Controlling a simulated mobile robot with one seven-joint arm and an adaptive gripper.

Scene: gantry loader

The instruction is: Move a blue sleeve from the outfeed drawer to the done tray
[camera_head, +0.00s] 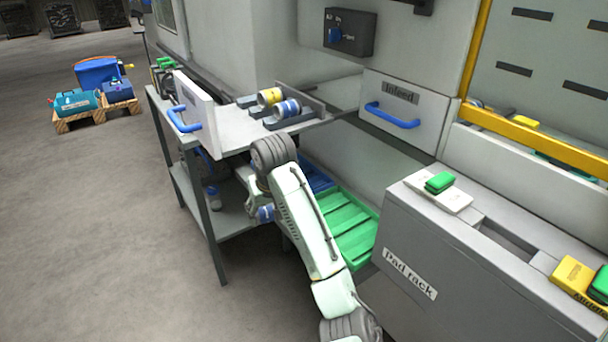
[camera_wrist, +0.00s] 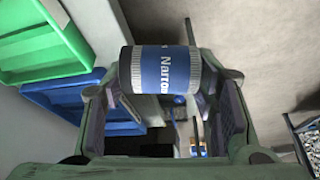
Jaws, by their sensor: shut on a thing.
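My gripper (camera_wrist: 158,92) is shut on a sleeve with a blue "Narrow" label (camera_wrist: 165,72), held crosswise between the fingers in the wrist view. In the head view this blue sleeve (camera_head: 265,213) shows below and left of my arm, lower than the drawer; my arm hides most of the gripper. The open outfeed drawer (camera_head: 232,130) holds another blue sleeve (camera_head: 288,108) and a yellow sleeve (camera_head: 269,96) in dark holders. A ribbed green tray (camera_head: 345,225) lies right of my arm, with a blue tray (camera_head: 318,176) behind it. No label shows which is the done tray.
A grey pad rack (camera_head: 480,275) with green pads stands at the right. The infeed drawer (camera_head: 405,108) is shut. A table leg (camera_head: 205,215) and lower shelf (camera_head: 225,218) are left of my gripper.

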